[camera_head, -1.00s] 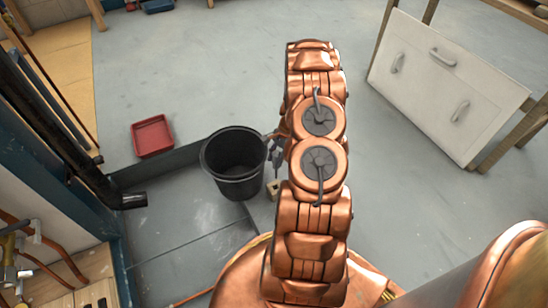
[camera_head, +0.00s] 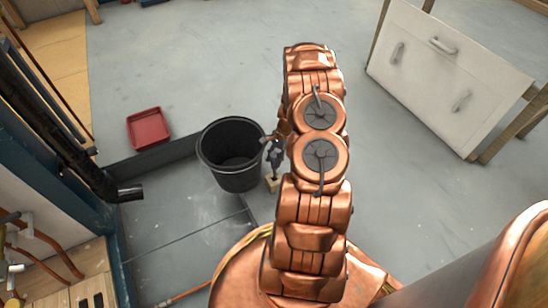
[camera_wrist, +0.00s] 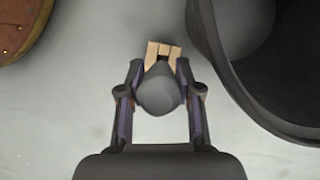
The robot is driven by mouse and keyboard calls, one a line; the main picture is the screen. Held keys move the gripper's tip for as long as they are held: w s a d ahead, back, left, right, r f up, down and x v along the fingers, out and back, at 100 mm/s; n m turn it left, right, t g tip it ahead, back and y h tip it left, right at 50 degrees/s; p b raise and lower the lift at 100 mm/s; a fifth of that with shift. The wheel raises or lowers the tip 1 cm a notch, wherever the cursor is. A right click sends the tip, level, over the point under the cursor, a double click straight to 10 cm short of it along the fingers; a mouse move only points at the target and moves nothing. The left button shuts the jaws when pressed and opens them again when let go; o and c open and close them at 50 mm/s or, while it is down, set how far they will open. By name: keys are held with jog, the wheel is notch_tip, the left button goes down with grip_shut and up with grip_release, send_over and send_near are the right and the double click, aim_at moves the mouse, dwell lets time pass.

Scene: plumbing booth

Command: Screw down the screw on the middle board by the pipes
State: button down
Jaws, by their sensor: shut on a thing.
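My gripper (camera_head: 274,155) hangs beside my arm, close to the right rim of the black bucket. In the wrist view my gripper (camera_wrist: 160,78) is shut on a dark grey rounded object (camera_wrist: 160,92). A pale wooden piece (camera_wrist: 164,50) shows just beyond it, and also below the gripper in the head view (camera_head: 272,184). I cannot tell whether the two are joined. Wooden boards (camera_head: 70,293) and copper pipes (camera_head: 50,262) show at the lower left of the head view, well away from my gripper. I cannot make out the screw.
The black bucket (camera_head: 238,178) stands on the floor left of my gripper and fills the right of the wrist view. A red tray (camera_head: 149,127) lies farther left. A black pipe (camera_head: 125,193) juts from the blue frame. A white cabinet (camera_head: 450,75) stands right. Grey floor between is open.

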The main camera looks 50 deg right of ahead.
jog(key=shift+f, duration=2.5)
jog(key=c, duration=0.7)
grip_release()
jog(key=v, duration=1.2)
